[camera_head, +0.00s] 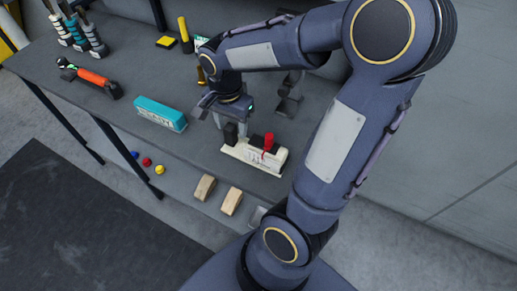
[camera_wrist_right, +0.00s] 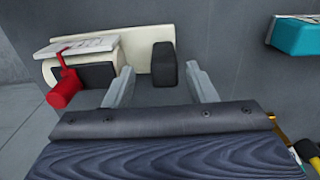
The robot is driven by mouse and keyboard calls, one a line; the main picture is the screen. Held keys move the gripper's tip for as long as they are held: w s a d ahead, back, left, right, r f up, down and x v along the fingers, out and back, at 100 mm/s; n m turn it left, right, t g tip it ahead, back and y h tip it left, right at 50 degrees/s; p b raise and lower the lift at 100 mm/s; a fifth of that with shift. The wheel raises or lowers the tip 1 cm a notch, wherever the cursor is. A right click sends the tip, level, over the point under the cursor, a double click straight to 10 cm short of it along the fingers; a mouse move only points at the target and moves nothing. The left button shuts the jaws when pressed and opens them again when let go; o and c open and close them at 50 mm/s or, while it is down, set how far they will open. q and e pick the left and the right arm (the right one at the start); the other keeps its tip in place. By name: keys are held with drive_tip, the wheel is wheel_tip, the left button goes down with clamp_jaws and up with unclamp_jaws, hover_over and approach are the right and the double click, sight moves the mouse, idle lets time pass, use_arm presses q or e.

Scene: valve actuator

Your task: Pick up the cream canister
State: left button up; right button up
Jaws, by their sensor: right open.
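A cream canister-like body (camera_head: 239,151) with black parts and a red handle (camera_head: 268,142) lies near the front edge of the grey bench. In the right wrist view, the cream body (camera_wrist_right: 135,49) lies along the top, with a black block (camera_wrist_right: 164,64) at its right end and the red handle (camera_wrist_right: 65,90) at its left. My right gripper (camera_head: 231,121) is open, pointing down over the black-block end. Its two fingers (camera_wrist_right: 160,69) appear on either side of that block in the wrist view; contact cannot be told. My left gripper is not in view.
A teal box (camera_head: 160,114) lies left of the cream body. An orange-handled tool (camera_head: 92,77) and several upright tools (camera_head: 75,34) are farther left. A yellow bottle (camera_head: 185,35) stands behind. Two wooden blocks (camera_head: 231,201) and small coloured balls (camera_head: 147,162) sit on a lower shelf.

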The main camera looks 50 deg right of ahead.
drive_tip(key=f, duration=0.4)
drive_tip(key=shift+w+a+f, duration=0.1)
drive_tip(key=shift+w+f, duration=0.15)
drive_tip(key=shift+f, duration=0.15)
clamp_jaws()
